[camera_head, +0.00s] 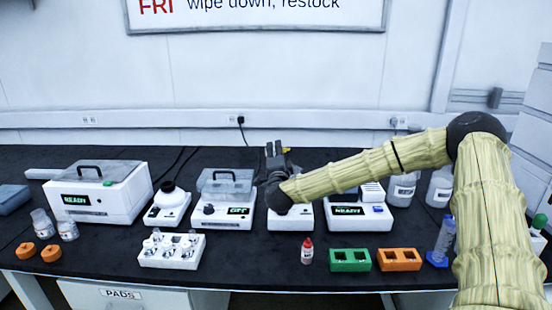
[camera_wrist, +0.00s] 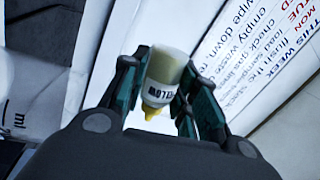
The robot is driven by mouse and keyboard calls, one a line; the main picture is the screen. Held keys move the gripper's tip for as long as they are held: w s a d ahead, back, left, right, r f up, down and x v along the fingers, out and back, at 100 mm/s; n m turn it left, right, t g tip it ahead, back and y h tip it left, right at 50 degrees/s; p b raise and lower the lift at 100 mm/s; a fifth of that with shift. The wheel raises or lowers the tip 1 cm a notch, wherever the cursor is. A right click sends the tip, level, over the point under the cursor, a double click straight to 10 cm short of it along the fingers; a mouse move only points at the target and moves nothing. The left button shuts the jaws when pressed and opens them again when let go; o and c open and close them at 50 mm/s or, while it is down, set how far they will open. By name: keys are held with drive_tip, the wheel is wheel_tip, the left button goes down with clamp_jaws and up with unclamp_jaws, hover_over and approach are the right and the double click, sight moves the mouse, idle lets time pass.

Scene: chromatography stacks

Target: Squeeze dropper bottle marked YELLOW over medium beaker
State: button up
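My gripper (camera_head: 276,153) is raised above the middle of the bench in the head view. In the wrist view my gripper (camera_wrist: 165,95) has its fingers on both sides of a pale dropper bottle (camera_wrist: 168,68), closed on it. Its label reads partly "YELLOW", and its yellow tip (camera_wrist: 150,110) points towards the bottom of the picture. In the head view only a small yellow bit of the bottle (camera_head: 288,150) shows beside the fingers. No beaker shows clearly in the head view.
A white device (camera_head: 304,214) stands below my gripper, partly hidden by my arm. Other devices (camera_head: 226,200) line the bench. A red-capped bottle (camera_head: 307,251), a green rack (camera_head: 350,260) and an orange rack (camera_head: 399,260) stand at the front. The front left middle has bare bench.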

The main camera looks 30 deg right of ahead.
drive_tip(key=shift+f+m+h+b, duration=0.15)
drive_tip(key=shift+m+h+b, duration=0.15)
drive_tip(key=shift+m+b, duration=0.95)
drive_tip(key=shift+m+g+b, duration=0.3)
drive_tip(key=shift+m+b, duration=0.15)
drive_tip(key=shift+b, duration=0.55)
drive_tip(key=shift+m+h+b, duration=0.4)
drive_tip(key=shift+m+b, duration=0.1)
drive_tip(key=shift+b, duration=0.05)
drive_tip(key=shift+b, duration=0.3)
drive_tip(key=shift+f+m+b, duration=0.2)
drive_tip(key=shift+m+b, duration=0.3)
drive_tip(key=shift+b, duration=0.05)
drive_tip(key=shift+r, duration=0.15)
drive_tip(key=shift+s+m+h+b, duration=0.2)
drive_tip(key=shift+m+h+b, duration=0.3)
drive_tip(key=shift+m+b, duration=0.65)
drive_tip(key=shift+c, duration=0.2)
